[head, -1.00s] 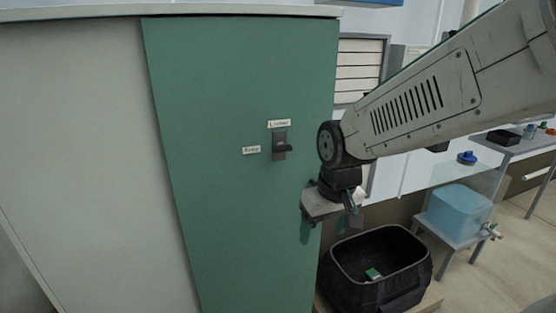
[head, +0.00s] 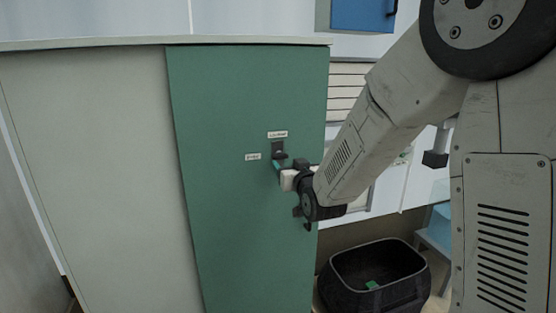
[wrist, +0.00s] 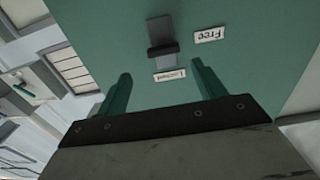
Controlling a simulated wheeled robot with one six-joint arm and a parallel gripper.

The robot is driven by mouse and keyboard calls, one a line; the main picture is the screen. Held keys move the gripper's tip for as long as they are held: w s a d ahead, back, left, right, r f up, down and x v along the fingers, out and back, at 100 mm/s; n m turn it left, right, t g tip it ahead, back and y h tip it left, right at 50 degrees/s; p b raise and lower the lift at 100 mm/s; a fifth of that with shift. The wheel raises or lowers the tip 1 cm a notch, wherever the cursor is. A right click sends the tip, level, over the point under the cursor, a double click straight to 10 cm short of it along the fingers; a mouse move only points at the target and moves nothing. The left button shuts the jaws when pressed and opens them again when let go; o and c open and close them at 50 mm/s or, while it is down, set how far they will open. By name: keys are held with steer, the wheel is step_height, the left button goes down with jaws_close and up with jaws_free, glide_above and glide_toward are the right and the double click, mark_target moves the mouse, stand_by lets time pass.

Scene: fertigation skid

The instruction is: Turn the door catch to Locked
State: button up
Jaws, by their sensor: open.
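The green door (head: 235,220) carries a small dark catch (head: 279,148) on a dark plate. The "Locked" label (head: 277,134) is above it, and the "Free" label (head: 253,157) is at its lower left. In the wrist view the catch (wrist: 161,35) appears turned over, with "Locked" (wrist: 170,75) below it and "Free" (wrist: 210,34) to its right. The lever looks crosswise; I cannot tell which label it points at. My gripper (head: 277,167) is just below the catch in the head view. In the wrist view its two teal fingers (wrist: 161,68) are apart and empty, not around the catch.
A black open bin (head: 375,275) with a small green item stands on the floor right of the door. A pale cabinet panel (head: 90,170) adjoins the door on the left. A blue box (head: 362,14) hangs on the wall above. The door's lower face is clear.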

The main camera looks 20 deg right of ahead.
mark_target(281, 156)
steer(key=w, duration=0.5)
steer(key=shift+w+a, duration=0.25)
steer(key=shift+a, duration=0.15)
steer(key=shift+w+d, duration=0.1)
steer(key=shift+w, duration=0.55)
